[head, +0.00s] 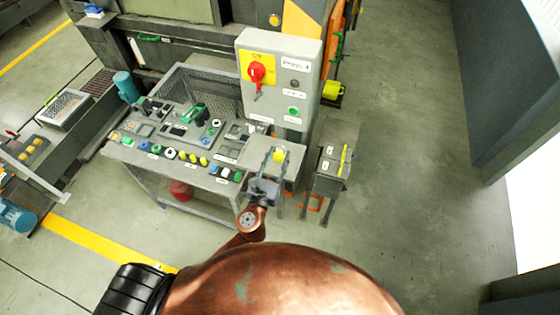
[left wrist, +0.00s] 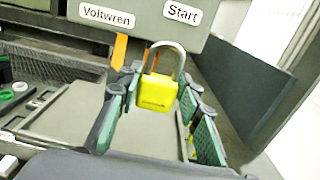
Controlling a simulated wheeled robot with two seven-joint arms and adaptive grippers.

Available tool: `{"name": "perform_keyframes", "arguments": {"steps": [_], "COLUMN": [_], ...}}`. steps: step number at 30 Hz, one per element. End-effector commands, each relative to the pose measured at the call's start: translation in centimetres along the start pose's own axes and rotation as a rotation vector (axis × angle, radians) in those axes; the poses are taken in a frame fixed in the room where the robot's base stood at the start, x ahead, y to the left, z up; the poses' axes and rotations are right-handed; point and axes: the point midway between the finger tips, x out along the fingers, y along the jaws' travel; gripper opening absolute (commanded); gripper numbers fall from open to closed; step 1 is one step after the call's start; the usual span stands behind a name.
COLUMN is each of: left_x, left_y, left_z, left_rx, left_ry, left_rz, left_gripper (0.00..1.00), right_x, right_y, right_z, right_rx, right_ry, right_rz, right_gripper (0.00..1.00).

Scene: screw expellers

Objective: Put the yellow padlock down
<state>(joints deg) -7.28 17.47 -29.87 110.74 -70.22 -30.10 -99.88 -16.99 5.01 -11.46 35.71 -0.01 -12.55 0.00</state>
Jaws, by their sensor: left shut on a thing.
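The yellow padlock (head: 279,155) has a grey shackle and is upright in my left gripper (head: 273,168), over the grey ledge (head: 291,173) at the right end of the control desk. In the left wrist view the padlock (left wrist: 157,92) sits between the green-padded fingertips (left wrist: 160,100), shackle up, in front of the box labelled "Start". The gripper is shut on it. I cannot tell whether its underside touches the ledge. My right gripper is not in view.
A control box (head: 279,75) with a red switch (head: 258,73) stands behind the ledge. The desk (head: 188,138) left of it carries several buttons and a green-handled item (head: 195,113). A small grey stand (head: 334,157) with a yellow strip is to the right. Floor farther right is clear.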

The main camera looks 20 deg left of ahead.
Motion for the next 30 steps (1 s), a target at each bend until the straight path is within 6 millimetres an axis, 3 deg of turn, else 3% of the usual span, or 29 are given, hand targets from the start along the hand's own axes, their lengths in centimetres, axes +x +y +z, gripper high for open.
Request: {"name": "perform_keyframes", "arguments": {"steps": [3, 8, 12, 16, 30], "left_x": [1.5, 2.3, 3.4, 3.1, 3.1], "left_y": [0.2, 0.2, 0.5, 0.4, 0.4], "left_z": [-2.0, -2.7, -4.2, -6.3, -7.0], "left_rx": [0.001, 0.000, 0.001, 0.001, 0.000], "left_ry": [-0.001, -0.003, -0.002, 0.001, -0.001], "left_rz": [0.000, -0.003, -0.002, -0.002, -0.003], "left_gripper": [0.07, 0.07, 0.07, 0.07, 0.07], "right_x": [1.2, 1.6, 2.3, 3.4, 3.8], "right_y": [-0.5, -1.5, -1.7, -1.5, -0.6], "right_z": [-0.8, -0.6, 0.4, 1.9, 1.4], "right_rx": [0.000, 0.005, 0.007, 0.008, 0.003], "right_ry": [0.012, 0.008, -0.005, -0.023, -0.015], "right_rz": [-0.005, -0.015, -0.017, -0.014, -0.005], "right_gripper": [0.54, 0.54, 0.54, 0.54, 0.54]}}
